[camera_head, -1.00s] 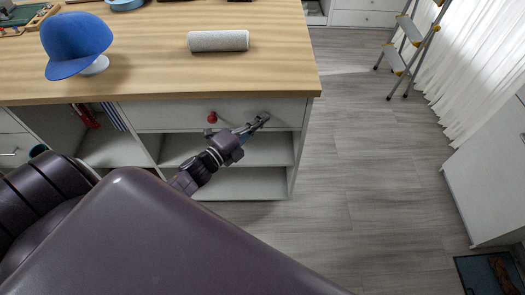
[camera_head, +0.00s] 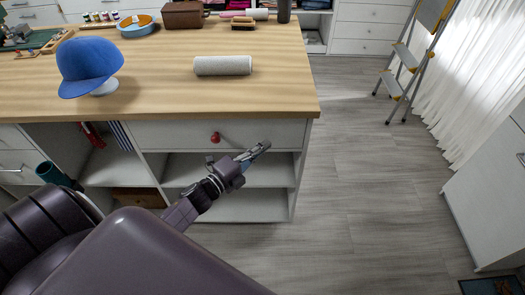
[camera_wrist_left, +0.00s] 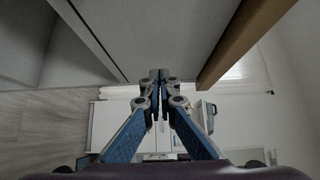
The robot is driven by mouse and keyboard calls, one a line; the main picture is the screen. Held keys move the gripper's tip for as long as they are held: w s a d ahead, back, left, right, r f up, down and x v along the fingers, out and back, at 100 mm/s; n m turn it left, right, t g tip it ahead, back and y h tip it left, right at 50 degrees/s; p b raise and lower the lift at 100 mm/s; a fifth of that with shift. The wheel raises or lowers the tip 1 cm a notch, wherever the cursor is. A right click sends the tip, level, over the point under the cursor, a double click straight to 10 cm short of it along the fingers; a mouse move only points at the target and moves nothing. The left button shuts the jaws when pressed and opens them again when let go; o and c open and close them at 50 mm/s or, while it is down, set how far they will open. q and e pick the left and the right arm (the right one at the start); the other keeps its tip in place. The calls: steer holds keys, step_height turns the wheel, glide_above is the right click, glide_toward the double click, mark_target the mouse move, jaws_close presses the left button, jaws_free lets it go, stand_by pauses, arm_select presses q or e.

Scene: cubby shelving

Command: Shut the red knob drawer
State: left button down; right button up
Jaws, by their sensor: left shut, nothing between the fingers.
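The red knob (camera_head: 215,138) sits on the white drawer front (camera_head: 270,131), just under the wooden counter top. The drawer front looks flush or nearly flush with the cabinet; I cannot tell whether a small gap remains. My left gripper (camera_head: 258,151) is shut and empty, right of the knob at the drawer front's lower right part. In the left wrist view the closed fingertips (camera_wrist_left: 160,76) are at the edge of a pale panel (camera_wrist_left: 150,35); whether they touch it is unclear. The knob is not visible there. My right gripper is not in view.
The counter top (camera_head: 160,95) holds a blue cap (camera_head: 88,62), a grey cylinder (camera_head: 222,65) and a brown box (camera_head: 183,14). Open shelves (camera_head: 245,207) lie below the drawer. A stepladder (camera_head: 405,58) stands at the right. The floor (camera_head: 365,190) right of the cabinet is clear.

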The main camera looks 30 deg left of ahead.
arm_select(q)
steer(key=d+p+v, duration=0.1)
steer(key=p+v, duration=0.1)
steer(key=v, duration=0.8)
steer(key=s+f+n+g+y, duration=0.2)
steer(key=s+f+n+g, duration=0.3)
steer(key=f, duration=0.9)
steer(key=s+f+n+g+y, duration=0.2)
steer(key=s+f+n, duration=0.45)
steer(key=f, duration=0.85)
steer(key=s+d+f+n+g, duration=0.3)
steer(key=s+f, duration=0.5)
steer(key=s, duration=0.5)
steer(key=s+d+f+n+g, duration=0.4)
steer(key=s+d+f+g, duration=0.2)
steer(key=s, duration=0.8)
step_height(320, 180, down, 2)
steer(key=shift+f, duration=0.15)
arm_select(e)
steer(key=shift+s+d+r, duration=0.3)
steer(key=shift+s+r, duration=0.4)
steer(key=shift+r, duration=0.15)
